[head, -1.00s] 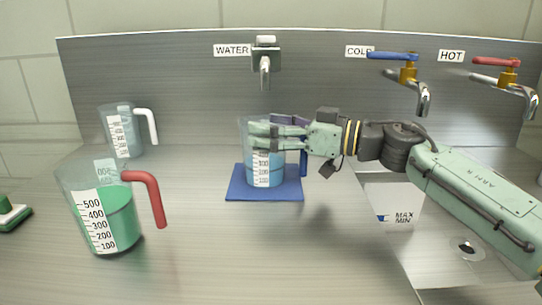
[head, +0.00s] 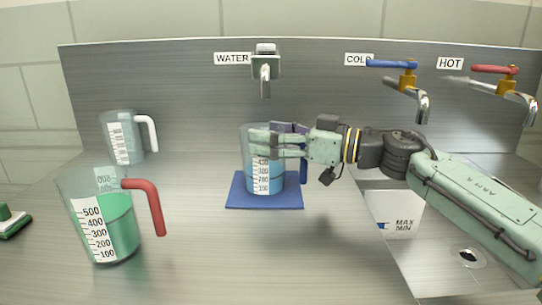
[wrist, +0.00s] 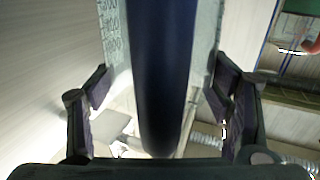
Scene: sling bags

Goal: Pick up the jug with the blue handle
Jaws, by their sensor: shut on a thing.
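The jug with the blue handle (head: 264,181) stands upright on a dark blue mat (head: 237,199) in the middle of the counter. It is clear, with a white scale and blue liquid inside. My gripper (head: 270,142) reaches in from the right and is shut on the jug at its upper part, around the handle side. The lower end of the blue handle shows below the gripper in the head view. In the wrist view the dark blue handle (wrist: 166,75) runs between my two fingers. The exact finger contact is hard to see.
A jug with a red handle (head: 121,222) and green liquid stands front left. An empty jug with a white handle (head: 122,140) stands behind it. A water tap (head: 265,70) is above the mat. A sink (head: 435,250) with two taps is at the right.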

